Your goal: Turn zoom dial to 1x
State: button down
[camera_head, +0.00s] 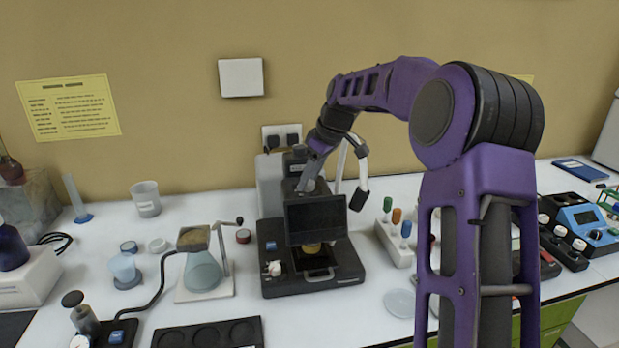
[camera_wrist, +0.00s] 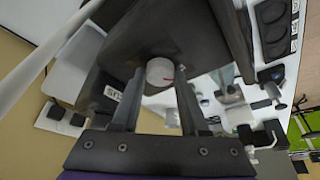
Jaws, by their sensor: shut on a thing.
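The microscope (camera_head: 308,255) is a black device with a dark screen (camera_head: 316,219) in the middle of the bench in the head view. My gripper reaches its upper part there, and the dial itself is not clear in that view. I cannot read any zoom value beside the dial.
A flask on a stand (camera_head: 203,272) is to the left of the microscope. A rack with coloured-top items (camera_head: 397,246) is to the right. A dark tray with round wells (camera_head: 207,335) lies at the front. Wall sockets (camera_head: 281,136) are behind.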

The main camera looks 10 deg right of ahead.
jog(key=shift+f, duration=0.15)
jog(key=shift+c, duration=2.1)
grip_release()
jog(key=v, duration=1.7)
jog(key=shift+r, duration=0.35)
jog(key=shift+a, duration=0.1)
